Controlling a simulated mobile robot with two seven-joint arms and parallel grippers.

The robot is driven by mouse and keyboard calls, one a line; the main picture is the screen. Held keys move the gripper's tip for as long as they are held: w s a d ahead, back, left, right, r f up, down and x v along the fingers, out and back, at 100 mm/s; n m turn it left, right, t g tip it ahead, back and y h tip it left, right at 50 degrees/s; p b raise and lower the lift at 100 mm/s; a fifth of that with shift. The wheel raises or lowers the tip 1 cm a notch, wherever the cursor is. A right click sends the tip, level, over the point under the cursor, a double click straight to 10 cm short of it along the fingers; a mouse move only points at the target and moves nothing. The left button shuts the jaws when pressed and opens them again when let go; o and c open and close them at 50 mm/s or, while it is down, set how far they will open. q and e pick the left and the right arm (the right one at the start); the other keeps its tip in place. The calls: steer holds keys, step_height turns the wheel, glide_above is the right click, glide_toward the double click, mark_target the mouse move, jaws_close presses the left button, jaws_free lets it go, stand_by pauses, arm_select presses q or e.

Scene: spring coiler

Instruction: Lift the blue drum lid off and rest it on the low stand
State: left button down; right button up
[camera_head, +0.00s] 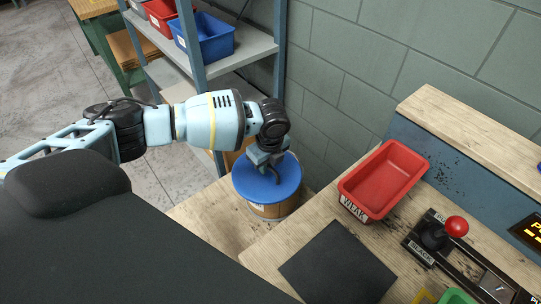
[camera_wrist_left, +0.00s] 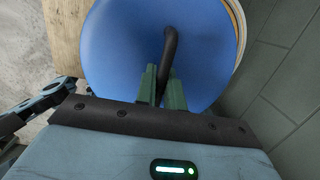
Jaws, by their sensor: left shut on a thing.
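The blue drum lid (camera_head: 252,185) lies on top of the drum (camera_head: 270,210), a light brown barrel with a label. I cannot tell whether a small gap separates them. My left gripper (camera_head: 268,167) is over the lid, shut on its dark curved handle (camera_head: 276,177). In the left wrist view the lid (camera_wrist_left: 115,50) fills the middle, and the handle (camera_wrist_left: 170,48) stands between the fingers of the left gripper (camera_wrist_left: 163,85). The drum's rim (camera_wrist_left: 238,25) shows at the lid's right edge. The drum stands on a low wooden surface (camera_head: 205,215). My right gripper is out of view.
A red bin (camera_head: 383,178) labelled WEAK, a black mat (camera_head: 337,264) and a red-knobbed lever (camera_head: 456,227) are on the workbench (camera_head: 290,245) at the right. A shelf rack (camera_head: 245,45) with bins stands behind. A block wall (camera_head: 340,75) is close behind the drum.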

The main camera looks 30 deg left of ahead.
arm_select(q)
steer(key=s+d+r+p, duration=0.1)
steer(key=s+d, duration=0.1)
steer(key=s, duration=0.9)
steer(key=shift+a, duration=0.1)
